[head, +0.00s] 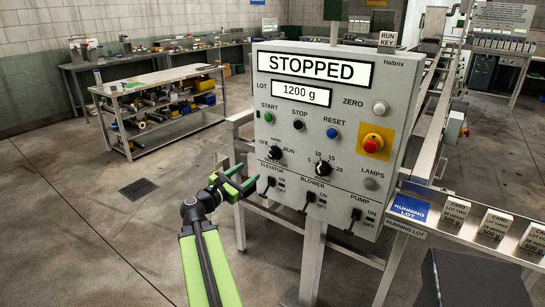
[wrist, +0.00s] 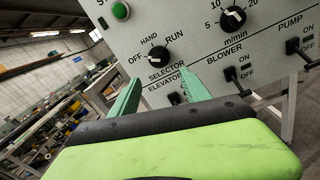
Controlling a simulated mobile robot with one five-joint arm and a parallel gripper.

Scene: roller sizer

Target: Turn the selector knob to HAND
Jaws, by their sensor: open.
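The selector knob (head: 276,153) is a round black knob at the lower left of the grey control panel (head: 388,95). OFF, HAND and RUN are printed around it, with HAND at the top between the other two. My gripper (head: 243,180) has green fingers and is open and empty, just left of and below the knob. In the wrist view the fingertips (wrist: 163,88) stand apart below the knob, near the SELECTOR and ELEVATOR labels, and partly hide the elevator switch.
The speed knob (head: 323,169) is right of the selector. Elevator (head: 267,186), blower (head: 309,198) and pump (head: 354,219) toggles stick out below. A red emergency button (head: 372,145) is at the right. The panel display (head: 316,68) reads STOPPED. Open floor lies left.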

